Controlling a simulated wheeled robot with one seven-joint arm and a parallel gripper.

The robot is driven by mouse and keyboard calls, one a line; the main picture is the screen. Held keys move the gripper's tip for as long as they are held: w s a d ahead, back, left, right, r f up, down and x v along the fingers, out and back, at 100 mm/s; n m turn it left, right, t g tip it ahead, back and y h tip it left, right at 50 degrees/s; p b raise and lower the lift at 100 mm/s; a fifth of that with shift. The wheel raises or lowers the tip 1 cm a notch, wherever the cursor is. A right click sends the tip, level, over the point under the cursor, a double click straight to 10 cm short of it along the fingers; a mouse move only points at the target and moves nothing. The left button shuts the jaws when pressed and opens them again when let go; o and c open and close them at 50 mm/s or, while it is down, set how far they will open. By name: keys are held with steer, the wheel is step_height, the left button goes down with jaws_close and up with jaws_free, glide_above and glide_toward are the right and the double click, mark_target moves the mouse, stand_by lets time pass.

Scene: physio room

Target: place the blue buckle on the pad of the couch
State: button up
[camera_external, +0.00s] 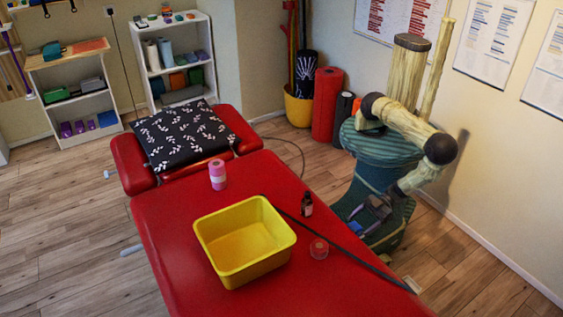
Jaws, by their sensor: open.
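The couch's red pad (180,243) fills the lower middle of the view. My gripper (364,216) is open, low beside the right edge of the pad, with its fingers pointing left and down. A small blue piece (356,227), which looks like the blue buckle, shows at the fingertips. I cannot tell whether it lies between the fingers or just beyond them. A dark strap (335,247) lies slantwise across the pad to its right edge.
A yellow tub (245,272) stands on the pad. Near it are a pink roll (217,175), a dark bottle (307,204) and a red roll (319,249). A patterned cushion (183,135) lies on the headrest. The pad is bare left of the tub.

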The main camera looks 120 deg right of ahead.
mark_target(359, 224)
steer(key=shift+x, duration=1.1)
steer(key=shift+r, duration=0.1)
steer(key=c, duration=1.2)
step_height(359, 224, up, 10)
steer(key=shift+p, duration=0.55)
